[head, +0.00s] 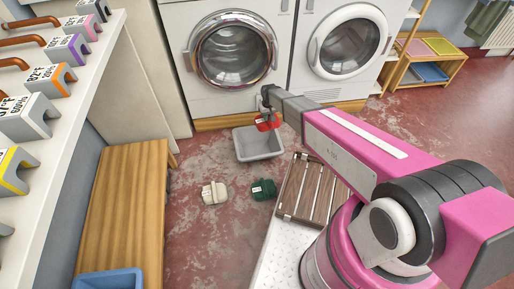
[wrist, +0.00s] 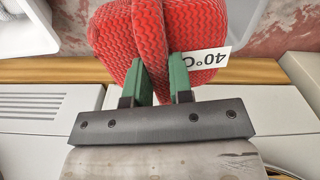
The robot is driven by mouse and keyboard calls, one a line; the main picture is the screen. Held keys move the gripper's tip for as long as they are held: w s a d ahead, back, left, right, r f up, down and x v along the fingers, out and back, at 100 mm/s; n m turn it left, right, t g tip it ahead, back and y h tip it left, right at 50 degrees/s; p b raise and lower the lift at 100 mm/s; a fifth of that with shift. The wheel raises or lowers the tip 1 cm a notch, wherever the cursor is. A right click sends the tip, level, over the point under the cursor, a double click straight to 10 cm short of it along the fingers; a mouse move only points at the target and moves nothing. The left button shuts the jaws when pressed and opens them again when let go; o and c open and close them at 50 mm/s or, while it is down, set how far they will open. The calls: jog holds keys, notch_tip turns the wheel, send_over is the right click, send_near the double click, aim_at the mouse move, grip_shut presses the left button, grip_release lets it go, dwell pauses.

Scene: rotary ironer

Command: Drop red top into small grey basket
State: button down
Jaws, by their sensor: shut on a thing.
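The red top (head: 268,122) is a folded red bundle with a white label; in the wrist view (wrist: 118,35) the label reads 40°C. My gripper (head: 268,104) is shut on it, with green fingertips (wrist: 160,80) pinching a fold of the cloth. The small grey basket (head: 258,144) stands on the floor in front of the washers. In the head view the red top hangs over the basket's back right part. The exact height above the basket is hard to tell.
A cream bundle (head: 214,193) and a dark green bundle (head: 263,189) lie on the floor nearer me. A slatted wooden rack (head: 312,190) is to the right. A wooden bench (head: 125,220) and blue bin (head: 108,280) stand left. Washers (head: 232,55) line the back.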

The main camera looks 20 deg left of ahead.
aim_at(260, 123)
jog(key=shift+n, duration=0.4)
jog(key=s+a+f, duration=0.1)
jog(key=f, duration=0.1)
jog(key=s+a+f, duration=0.1)
jog(key=f, duration=0.1)
jog(key=s+a+f, duration=0.1)
jog(key=f, duration=0.2)
jog(key=shift+s+a, duration=0.2)
jog(key=shift+a, duration=0.15)
jog(key=shift+f, duration=2.8)
jog(key=c, duration=0.9)
grip_release()
jog(key=shift+c, duration=0.2)
jog(key=shift+r, duration=0.1)
notch_tip(260, 123, up, 11)
jog(key=shift+f, duration=0.2)
jog(key=shift+d, duration=0.1)
